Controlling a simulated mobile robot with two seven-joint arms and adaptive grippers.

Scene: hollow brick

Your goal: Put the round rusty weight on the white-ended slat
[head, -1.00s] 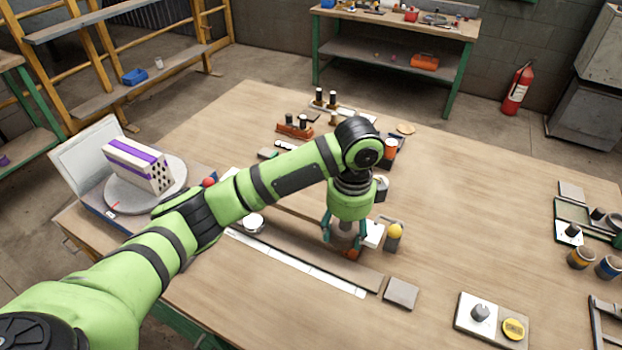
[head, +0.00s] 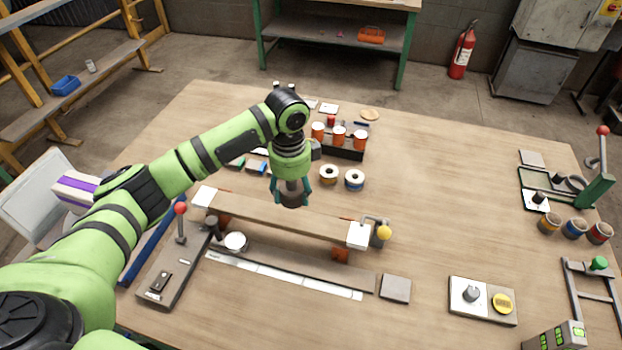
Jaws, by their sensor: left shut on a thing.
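The white-ended slat (head: 283,217) is a long wooden strip with a white block at each end. Part of the weight is hidden by the fingers. My right gripper is not in view.
A white-marked rule strip (head: 285,275) lies in front of the slat. A yellow-knobbed fixture (head: 384,233) stands by its right end, a red-knobbed lever (head: 180,209) by its left. Spools (head: 355,179) and orange-topped cans (head: 339,134) stand behind. The table's right middle is clear.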

